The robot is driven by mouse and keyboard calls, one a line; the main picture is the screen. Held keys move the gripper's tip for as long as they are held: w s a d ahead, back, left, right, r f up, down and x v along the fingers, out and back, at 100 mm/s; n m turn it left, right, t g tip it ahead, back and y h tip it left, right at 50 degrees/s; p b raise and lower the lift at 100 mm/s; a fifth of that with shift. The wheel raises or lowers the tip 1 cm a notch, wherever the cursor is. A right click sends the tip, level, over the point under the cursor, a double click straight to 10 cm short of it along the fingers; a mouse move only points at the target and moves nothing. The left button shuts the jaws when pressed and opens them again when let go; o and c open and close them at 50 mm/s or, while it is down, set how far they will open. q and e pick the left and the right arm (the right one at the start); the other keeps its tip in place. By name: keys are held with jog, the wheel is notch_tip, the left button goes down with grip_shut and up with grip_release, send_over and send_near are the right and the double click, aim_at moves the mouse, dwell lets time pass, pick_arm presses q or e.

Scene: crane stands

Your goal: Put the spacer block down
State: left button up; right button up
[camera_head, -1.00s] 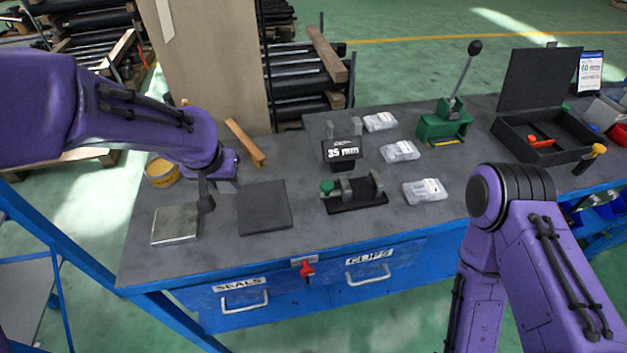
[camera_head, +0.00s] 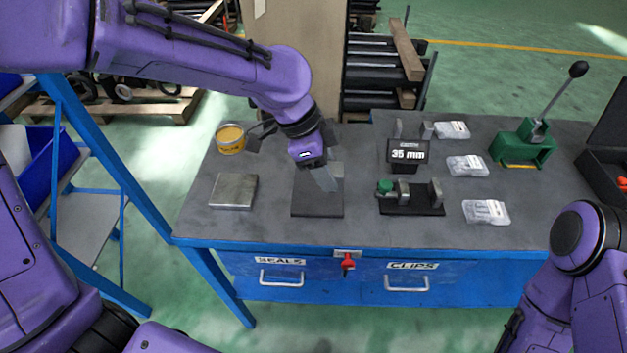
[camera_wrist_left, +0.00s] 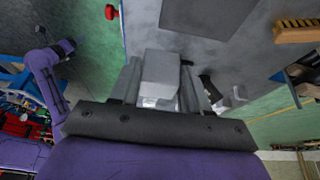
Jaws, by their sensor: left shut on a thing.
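My left gripper (camera_head: 322,172) is shut on the spacer block (camera_wrist_left: 160,72), a plain light grey block that shows between the two fingers in the left wrist view. In the head view the fingers point down over the dark square pad (camera_head: 306,206) on the bench, and the block (camera_head: 325,179) is partly hidden by the gripper. Whether the block touches the pad cannot be told; in the wrist view the pad (camera_wrist_left: 205,14) appears beyond it. My right arm shows at the lower right, but its gripper is out of view.
A metal plate (camera_head: 233,190) lies left of the pad, with a yellow tin (camera_head: 230,138) behind it. To the right stand a fixture with a green knob (camera_head: 411,197), a 35 mm sign (camera_head: 408,152), clear packets (camera_head: 485,211) and a green lever press (camera_head: 523,144).

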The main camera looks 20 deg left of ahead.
pick_arm(q)
jog(key=w+a+f, duration=0.1)
jog(key=f, duration=0.1)
jog(key=w+a+f, duration=0.2)
jog(key=w+a+f+p, duration=0.1)
jog(key=w+f, duration=0.1)
jog(key=shift+w+a+f, duration=0.1)
jog(key=shift+a+f, duration=0.2)
notch_tip(320, 180, down, 2)
jog(key=shift+f+p, duration=0.25)
jog(key=shift+p, duration=0.2)
jog(key=shift+f, duration=0.3)
pick_arm(e)
notch_tip(320, 180, up, 2)
jog(key=shift+r, duration=0.25)
pick_arm(q)
jog(key=o, duration=1.3)
jog(key=shift+f, duration=0.1)
jog(key=shift+c, duration=0.2)
jog(key=v, duration=1.2)
jog(key=shift+b, duration=0.4)
pick_arm(e)
jog(key=shift+f, duration=0.35)
